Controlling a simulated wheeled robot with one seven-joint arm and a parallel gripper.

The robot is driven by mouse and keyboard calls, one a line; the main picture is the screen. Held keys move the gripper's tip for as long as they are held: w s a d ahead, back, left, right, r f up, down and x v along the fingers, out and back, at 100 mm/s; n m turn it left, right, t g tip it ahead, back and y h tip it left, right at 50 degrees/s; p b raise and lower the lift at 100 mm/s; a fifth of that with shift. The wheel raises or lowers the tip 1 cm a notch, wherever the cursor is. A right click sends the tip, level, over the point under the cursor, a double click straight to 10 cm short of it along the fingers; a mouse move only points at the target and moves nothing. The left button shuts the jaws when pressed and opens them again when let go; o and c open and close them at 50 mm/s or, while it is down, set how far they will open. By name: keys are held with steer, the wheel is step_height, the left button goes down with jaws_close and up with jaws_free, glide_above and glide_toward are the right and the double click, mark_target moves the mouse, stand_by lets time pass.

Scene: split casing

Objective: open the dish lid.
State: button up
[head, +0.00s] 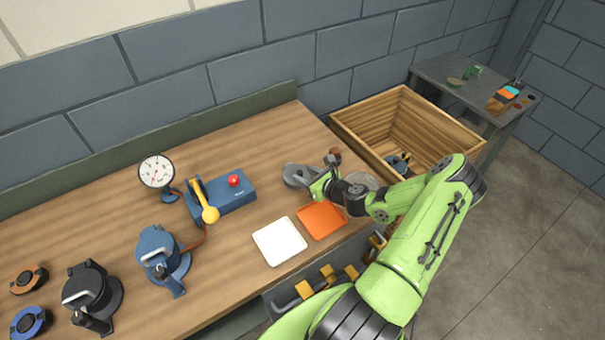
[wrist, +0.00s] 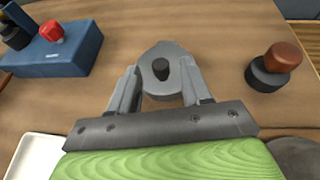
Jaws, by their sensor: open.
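A grey round dish (head: 296,174) lies on the wooden bench, just left of my gripper in the head view. In the wrist view its grey lid (wrist: 165,49) carries a small dark upright knob (wrist: 160,69). The lid appears to lie flat on the dish. My gripper (head: 318,184) is open; in the wrist view its two fingers (wrist: 163,76) stand either side of the knob, with gaps between. I cannot tell how far above the lid the fingertips are. My fingers hide parts of the dish's sides.
A brown-topped black knob (wrist: 275,66) stands right of the dish. A blue box with a red button (head: 234,188) stands left. White (head: 280,241) and orange (head: 321,219) trays lie nearer the front edge. A wooden crate (head: 405,125) is at the right.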

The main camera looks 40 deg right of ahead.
steer(key=shift+x, duration=1.1)
steer(key=shift+d, duration=0.1)
jaws_close()
